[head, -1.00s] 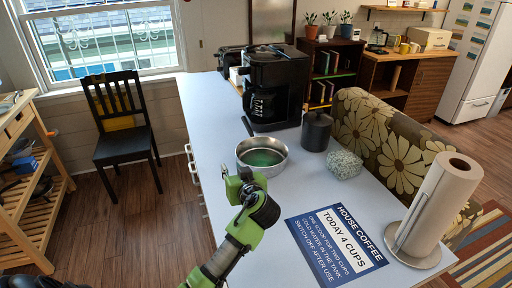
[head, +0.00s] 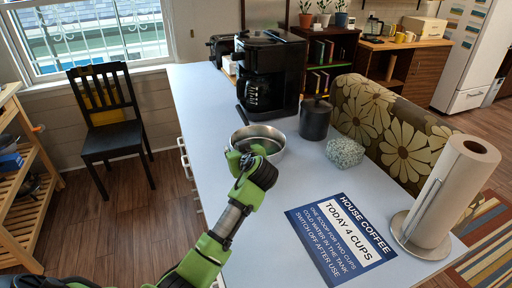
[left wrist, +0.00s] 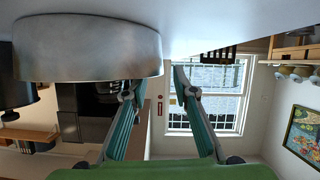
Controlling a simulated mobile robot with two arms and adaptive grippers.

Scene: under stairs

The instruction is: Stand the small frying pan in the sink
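A round steel vessel (head: 270,148), the only pan-like thing in view, stands on the white counter (head: 208,112). A short dark bar (head: 243,115), like a handle, lies at its far rim; I cannot tell whether it is joined to it. My left gripper (head: 243,160) is at the vessel's near left side and hides part of its wall. In the left wrist view the vessel's side (left wrist: 90,48) fills the upper left, close to the tips of the spread fingers (left wrist: 152,82). Nothing shows clamped between them. My right gripper is not in view. No sink shows.
A black coffee maker (head: 270,75) stands behind the vessel. A dark canister (head: 315,119) and a speckled rounded thing (head: 344,152) are to its right. A blue sign (head: 340,237) and a paper towel roll (head: 456,195) are nearer. A black chair (head: 112,122) stands left.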

